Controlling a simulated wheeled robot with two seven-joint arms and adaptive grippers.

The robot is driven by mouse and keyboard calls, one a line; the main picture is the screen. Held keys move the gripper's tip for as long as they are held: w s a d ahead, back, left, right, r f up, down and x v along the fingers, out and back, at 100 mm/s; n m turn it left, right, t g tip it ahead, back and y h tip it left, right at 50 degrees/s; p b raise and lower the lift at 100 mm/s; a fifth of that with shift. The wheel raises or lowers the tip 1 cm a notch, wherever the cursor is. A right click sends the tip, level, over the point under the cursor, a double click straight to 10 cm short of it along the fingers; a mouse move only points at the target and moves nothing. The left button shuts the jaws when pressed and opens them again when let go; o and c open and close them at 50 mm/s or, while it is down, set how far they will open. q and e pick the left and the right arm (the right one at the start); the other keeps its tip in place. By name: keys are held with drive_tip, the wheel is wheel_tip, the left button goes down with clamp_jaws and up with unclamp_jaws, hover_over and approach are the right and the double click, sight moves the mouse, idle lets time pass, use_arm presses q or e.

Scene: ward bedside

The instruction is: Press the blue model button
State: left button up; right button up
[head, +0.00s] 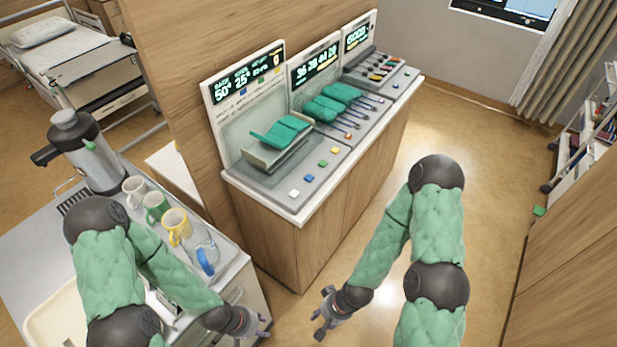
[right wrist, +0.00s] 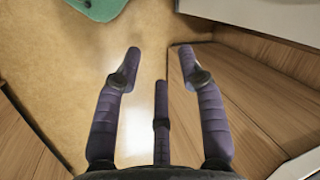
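The blue button (head: 309,178) is a small square on the front edge of the console (head: 265,188), in a row between a white button (head: 294,193) and a green button (head: 322,163). Nothing touches it. My right gripper (head: 322,313) is low over the floor, in front of the console and well apart from the button. In the right wrist view the right gripper (right wrist: 159,60) has its fingers spread with nothing between them. My left gripper (head: 263,328) is beside the bedside cart, below the console front, its fingers apart and empty.
A yellow button (head: 335,150) sits farther along the row. Green pads (head: 332,102) and displays (head: 317,62) are on the console. The cart (head: 35,240) at left holds a steel flask (head: 88,150), mugs (head: 178,226) and a glass jug.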

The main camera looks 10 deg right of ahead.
clamp_jaws()
idle(1.2)
